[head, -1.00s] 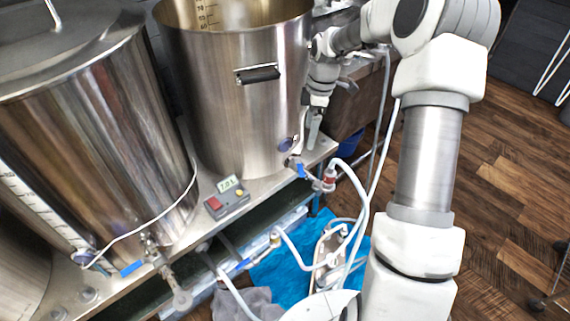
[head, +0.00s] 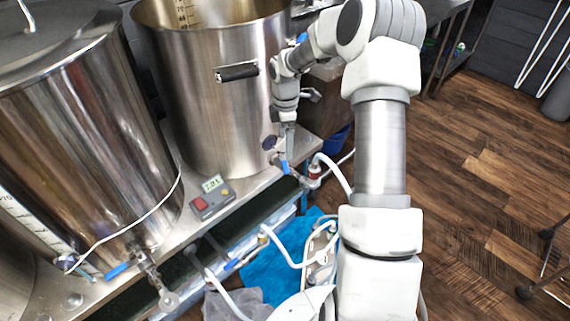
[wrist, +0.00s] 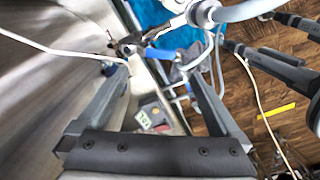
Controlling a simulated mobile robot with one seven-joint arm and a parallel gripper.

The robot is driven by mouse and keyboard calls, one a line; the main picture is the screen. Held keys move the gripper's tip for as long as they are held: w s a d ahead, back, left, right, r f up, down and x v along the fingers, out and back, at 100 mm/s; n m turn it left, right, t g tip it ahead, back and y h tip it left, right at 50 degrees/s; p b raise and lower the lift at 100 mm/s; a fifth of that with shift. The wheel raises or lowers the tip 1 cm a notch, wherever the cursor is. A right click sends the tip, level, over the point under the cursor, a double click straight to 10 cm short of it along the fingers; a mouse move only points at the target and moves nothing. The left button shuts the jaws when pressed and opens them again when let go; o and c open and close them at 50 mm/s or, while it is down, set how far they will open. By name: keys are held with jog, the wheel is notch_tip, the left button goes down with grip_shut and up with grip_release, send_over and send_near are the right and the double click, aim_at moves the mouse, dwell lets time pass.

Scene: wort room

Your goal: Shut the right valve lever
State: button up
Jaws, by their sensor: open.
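The right valve lever is a blue handle (head: 284,167) on the valve low at the front of the right steel kettle (head: 215,110). In the wrist view the blue lever (wrist: 160,53) lies between and just beyond the two fingertips. My gripper (head: 290,152) points down right above the lever in the head view. It also shows in the wrist view (wrist: 160,72), with its fingers spread apart and nothing held. I cannot tell whether a finger touches the lever. The valve body (head: 300,178) runs from the kettle to a white hose.
A second kettle (head: 90,140) with its own blue lever (head: 117,271) stands at left. A controller with a display (head: 212,197) sits on the shelf between them. White hoses (head: 285,250) and a pump lie below over a blue towel (head: 270,272). Wooden floor at right is mostly clear.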

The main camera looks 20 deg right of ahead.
aim_at(285, 166)
notch_tip(285, 166, down, 9)
jog(key=shift+r+b, duration=0.1)
jog(key=shift+b, duration=0.85)
grip_shut()
